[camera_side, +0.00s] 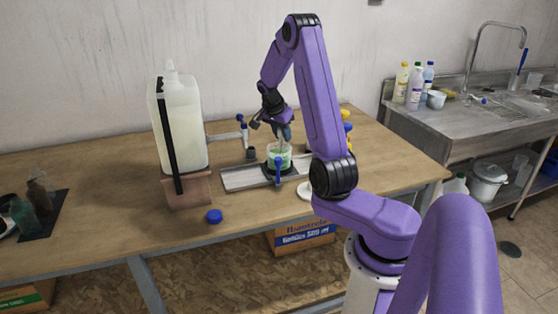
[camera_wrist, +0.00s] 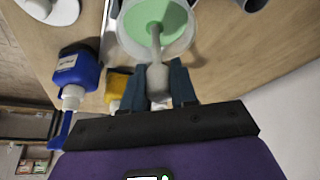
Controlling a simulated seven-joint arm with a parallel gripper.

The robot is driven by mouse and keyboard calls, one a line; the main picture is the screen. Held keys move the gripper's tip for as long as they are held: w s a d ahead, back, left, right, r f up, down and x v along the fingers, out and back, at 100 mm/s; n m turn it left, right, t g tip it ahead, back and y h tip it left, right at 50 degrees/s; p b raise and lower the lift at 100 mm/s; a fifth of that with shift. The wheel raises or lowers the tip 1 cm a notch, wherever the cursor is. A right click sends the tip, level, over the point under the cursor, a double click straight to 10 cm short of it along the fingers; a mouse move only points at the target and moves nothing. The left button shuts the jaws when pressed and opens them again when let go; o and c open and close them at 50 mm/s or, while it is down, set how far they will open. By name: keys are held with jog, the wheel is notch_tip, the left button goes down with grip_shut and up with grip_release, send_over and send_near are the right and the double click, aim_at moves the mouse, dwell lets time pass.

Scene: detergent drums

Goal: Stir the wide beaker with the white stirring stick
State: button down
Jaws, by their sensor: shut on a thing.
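The wide beaker (camera_side: 279,156) stands on a grey metal tray on the wooden table, with green liquid inside. In the wrist view the beaker (camera_wrist: 180,48) shows at the top, seen from above. My gripper (camera_wrist: 157,82) is shut on the white stirring stick (camera_wrist: 156,45), holding its thick end between dark blue fingers. The stick's thin part reaches into the beaker over the green liquid; I cannot tell how deep its tip is. In the side view my gripper (camera_side: 284,131) is just above the beaker, and the stick is mostly hidden.
A large jug (camera_side: 184,125) of pale liquid stands on a brown block left of the tray (camera_side: 236,179). A blue cap (camera_side: 214,216) lies near the table's front. A blue bottle (camera_wrist: 77,70) and a yellow item (camera_wrist: 117,84) stand near my gripper.

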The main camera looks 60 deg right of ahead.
jog(key=shift+w+a, duration=0.25)
jog(key=shift+w, duration=0.3)
jog(key=shift+s, duration=0.1)
jog(key=shift+s+a, duration=0.1)
jog(key=shift+s, duration=0.15)
jog(key=shift+r, duration=0.1)
jog(key=shift+r, duration=3.45)
jog(key=shift+r, duration=0.1)
jog(key=shift+r, duration=1.9)
